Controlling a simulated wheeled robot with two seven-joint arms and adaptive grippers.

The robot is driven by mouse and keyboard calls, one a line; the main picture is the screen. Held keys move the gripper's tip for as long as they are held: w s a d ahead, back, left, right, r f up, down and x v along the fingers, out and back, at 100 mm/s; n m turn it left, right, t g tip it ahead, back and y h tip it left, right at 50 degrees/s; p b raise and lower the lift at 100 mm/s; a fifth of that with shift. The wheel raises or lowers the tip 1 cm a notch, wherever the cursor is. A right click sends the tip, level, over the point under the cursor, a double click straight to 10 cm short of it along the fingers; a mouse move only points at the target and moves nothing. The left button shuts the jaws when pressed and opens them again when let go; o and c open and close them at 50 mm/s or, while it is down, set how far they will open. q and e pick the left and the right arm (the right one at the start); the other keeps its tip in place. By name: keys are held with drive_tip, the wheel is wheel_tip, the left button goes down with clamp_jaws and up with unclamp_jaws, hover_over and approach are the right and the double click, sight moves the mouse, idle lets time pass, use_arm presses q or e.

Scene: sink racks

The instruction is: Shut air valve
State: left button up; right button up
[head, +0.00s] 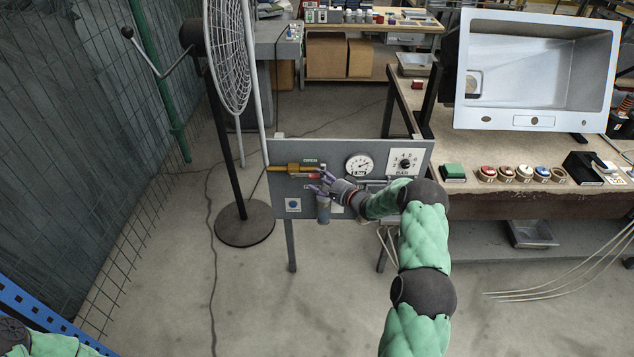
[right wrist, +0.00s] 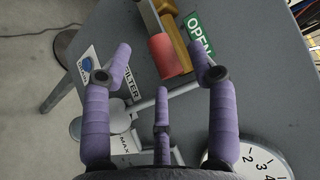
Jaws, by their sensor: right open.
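The air valve (head: 292,168) is a brass body on the grey panel, with a green OPEN label above its right end. Its red handle shows at the right end in the head view and in the right wrist view (right wrist: 169,57), where the brass body (right wrist: 176,28) lies beside it. My right gripper (head: 318,182) has purple fingers and is just below and right of the handle. In the right wrist view, my right gripper (right wrist: 160,54) is open, with the handle's end between and beyond its spread fingers. I cannot tell whether they touch. My left gripper is out of view.
The panel (head: 340,213) also bears a pressure gauge (head: 359,166), a numbered BAR dial (head: 405,162) and a grey filter cup (head: 323,212). A fan (head: 229,55) stands to the left. A workbench with coloured buttons (head: 506,173) and a sink (head: 537,75) is to the right.

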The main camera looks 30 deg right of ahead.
drive_tip(key=shift+x, duration=0.95)
clamp_jaws()
